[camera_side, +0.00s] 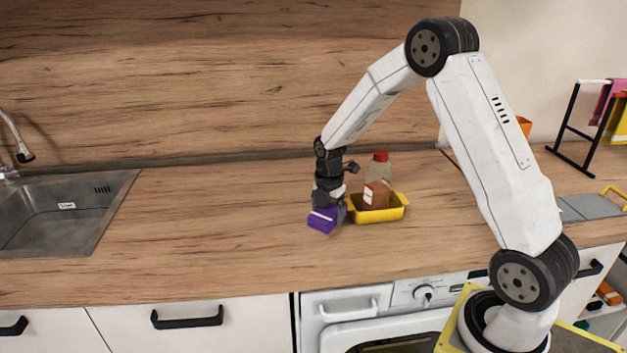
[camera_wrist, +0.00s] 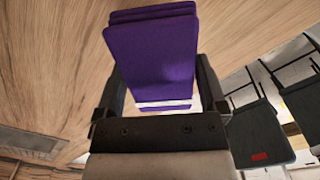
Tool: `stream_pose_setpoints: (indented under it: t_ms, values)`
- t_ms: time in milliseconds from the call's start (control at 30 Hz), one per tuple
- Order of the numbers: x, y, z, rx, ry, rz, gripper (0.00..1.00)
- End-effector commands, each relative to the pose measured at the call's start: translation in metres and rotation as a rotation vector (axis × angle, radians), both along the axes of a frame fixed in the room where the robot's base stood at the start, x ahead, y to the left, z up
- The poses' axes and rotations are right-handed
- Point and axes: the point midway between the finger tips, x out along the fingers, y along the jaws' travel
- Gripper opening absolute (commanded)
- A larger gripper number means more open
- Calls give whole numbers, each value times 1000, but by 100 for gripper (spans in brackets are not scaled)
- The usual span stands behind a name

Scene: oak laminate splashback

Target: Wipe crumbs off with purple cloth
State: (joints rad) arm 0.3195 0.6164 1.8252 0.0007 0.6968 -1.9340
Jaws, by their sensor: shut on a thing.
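The purple cloth (camera_side: 322,219) is folded, with a white stripe, and is at the countertop just left of the yellow tray. My gripper (camera_side: 329,203) points down and is shut on it. In the wrist view the folded cloth (camera_wrist: 155,55) sits between the two dark fingers of my gripper (camera_wrist: 160,100). I cannot tell whether the cloth touches the counter. No crumbs can be made out in either view.
A yellow tray (camera_side: 392,213) holding a red-capped bottle (camera_side: 378,182) stands close right of my gripper. A sink (camera_side: 68,215) is at the left. A black rack (camera_side: 577,140) with cloths stands at the right. The counter (camera_side: 220,220) between sink and gripper looks clear.

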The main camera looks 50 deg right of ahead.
Motion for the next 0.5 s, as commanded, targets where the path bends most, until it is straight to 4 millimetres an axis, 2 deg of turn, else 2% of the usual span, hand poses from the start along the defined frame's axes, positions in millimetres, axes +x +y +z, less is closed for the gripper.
stream_pose_setpoints:
  t_ms: [500]
  values:
    - [0, 0, -35, 0, 1, 0, 43]
